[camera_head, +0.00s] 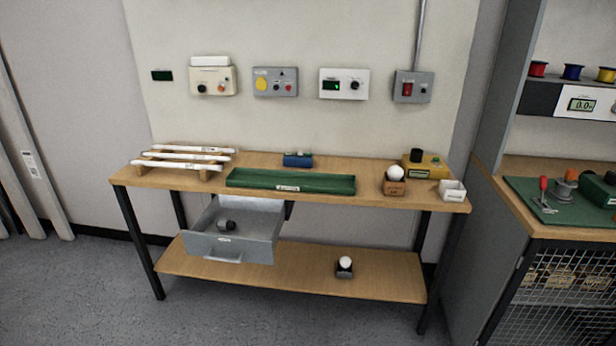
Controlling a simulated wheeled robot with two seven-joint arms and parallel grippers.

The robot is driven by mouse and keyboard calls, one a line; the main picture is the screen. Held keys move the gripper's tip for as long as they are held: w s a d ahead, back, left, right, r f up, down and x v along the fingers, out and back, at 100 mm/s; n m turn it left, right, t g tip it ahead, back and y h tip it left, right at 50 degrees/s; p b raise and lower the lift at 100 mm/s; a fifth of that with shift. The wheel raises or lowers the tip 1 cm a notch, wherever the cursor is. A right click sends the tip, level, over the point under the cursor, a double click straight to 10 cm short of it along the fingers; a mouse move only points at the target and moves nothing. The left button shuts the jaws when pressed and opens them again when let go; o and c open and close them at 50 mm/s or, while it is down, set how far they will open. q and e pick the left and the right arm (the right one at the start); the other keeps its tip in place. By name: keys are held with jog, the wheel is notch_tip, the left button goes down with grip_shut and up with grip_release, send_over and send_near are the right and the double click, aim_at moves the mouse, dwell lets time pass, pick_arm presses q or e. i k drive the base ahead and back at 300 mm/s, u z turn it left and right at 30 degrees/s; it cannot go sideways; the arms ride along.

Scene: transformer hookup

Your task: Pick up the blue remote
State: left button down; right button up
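A small blue object (298,161) lies at the back middle of the wooden workbench (210,197), behind the green tray. It is the only blue thing on the bench. It has a small pale part on top, and it is too small to tell for sure that it is a remote. Neither of my grippers is in view.
The long green tray (290,188) lies in front of the blue object. White tubes (187,156) rest on a wooden rack at left. A grey drawer (233,248) stands open below. A yellow box (427,165) and a white bulb (395,172) stand at right.

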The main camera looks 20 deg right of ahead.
aim_at(290, 160)
jog(key=z, duration=1.25)
jog(key=i, duration=1.4)
jog(key=u, duration=0.95)
jog(key=i, duration=0.6)
jog(key=u, duration=0.6)
